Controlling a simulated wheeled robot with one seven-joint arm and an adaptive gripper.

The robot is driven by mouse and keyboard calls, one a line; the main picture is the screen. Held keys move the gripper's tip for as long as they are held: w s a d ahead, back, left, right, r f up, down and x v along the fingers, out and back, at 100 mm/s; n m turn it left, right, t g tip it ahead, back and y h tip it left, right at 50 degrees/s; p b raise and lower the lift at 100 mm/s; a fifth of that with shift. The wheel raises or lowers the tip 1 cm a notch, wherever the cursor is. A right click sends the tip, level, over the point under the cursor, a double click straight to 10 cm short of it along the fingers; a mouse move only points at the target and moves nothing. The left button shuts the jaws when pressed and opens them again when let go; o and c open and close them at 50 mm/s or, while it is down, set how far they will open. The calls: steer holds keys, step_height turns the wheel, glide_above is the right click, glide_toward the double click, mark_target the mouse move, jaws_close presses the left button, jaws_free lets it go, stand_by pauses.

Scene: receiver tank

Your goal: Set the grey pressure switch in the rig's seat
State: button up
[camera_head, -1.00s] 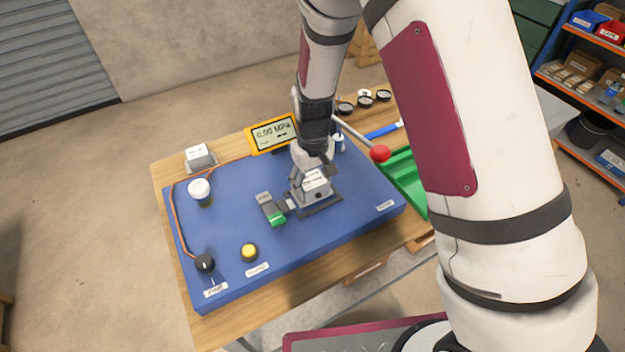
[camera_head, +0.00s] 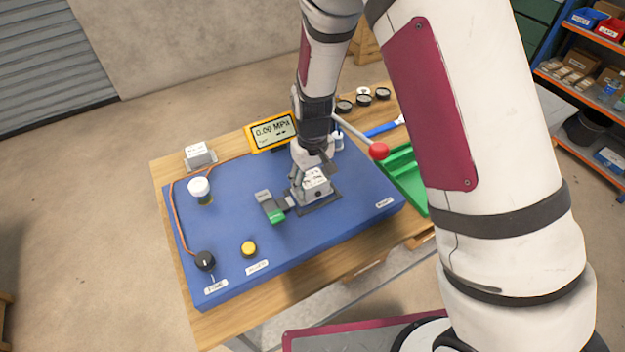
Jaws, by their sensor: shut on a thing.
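The grey pressure switch (camera_head: 314,183), a small box with a white label on top, is at the dark seat (camera_head: 322,206) on the blue rig board (camera_head: 340,230). My gripper (camera_head: 316,168) reaches down from above and is shut on the switch; its fingers are partly hidden by the arm and the switch. The switch looks upright and low over the seat. I cannot tell whether it is fully down. A grey and green latch-like piece (camera_head: 270,207) lies just left of the seat.
A yellow-framed display (camera_head: 273,132) reading 0.00 MPa stands behind. Another grey box with a white label (camera_head: 199,156) sits at the back left.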

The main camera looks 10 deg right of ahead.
steer(key=shift+f, duration=0.65)
steer(key=o, duration=1.5)
step_height(320, 180, up, 11)
steer(key=shift+r, duration=0.15)
steer(key=s+d+r+m+t, duration=0.1)
steer(key=s+d+r, duration=0.3)
steer(key=r, duration=0.4)
steer(key=s+d+r+m+t, duration=0.1)
steer(key=s+d+r, duration=0.2)
steer(key=r, duration=0.5)
steer(key=s+d+r+m+t, duration=0.1)
steer(key=s+d+r, duration=0.2)
steer(key=s, duration=0.4)
steer(key=s+d+r+m+t, duration=0.1)
steer(key=s+d+r+t, duration=0.1)
steer(key=s, duration=0.5)
steer(key=shift+s+d+r+m, duration=0.35)
steer(key=shift+d+r, duration=0.4)
steer(key=shift+r, duration=0.15)
